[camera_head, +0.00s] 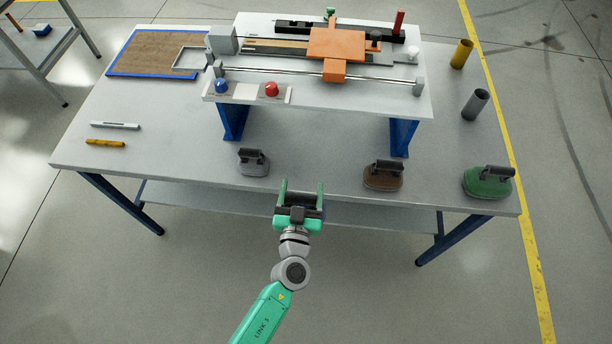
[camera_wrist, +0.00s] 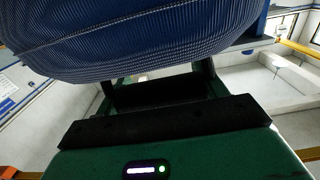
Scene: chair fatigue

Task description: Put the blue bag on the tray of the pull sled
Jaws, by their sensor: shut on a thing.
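The blue bag (camera_wrist: 140,40) fills the top of the wrist view, its ribbed surface close to the lens. My gripper (camera_head: 301,186) is shut on it, in front of the table's near edge. In the head view the bag is mostly hidden by the gripper. A grey, low-rimmed, tray-like frame (camera_head: 180,57) lies at the right part of a brown board with a blue border (camera_head: 140,52), at the table's back left. It looks like the pull sled's tray, and it looks empty. My gripper is well apart from it, nearer and to the right.
A grey bag (camera_head: 253,162), a brown bag (camera_head: 383,176) and a green bag (camera_head: 487,183) stand along the table's front. A raised bench (camera_head: 300,115) carries an orange carriage (camera_head: 337,45) and rails. Two pens lie at left. The table (camera_head: 170,120) between them and the bench is clear.

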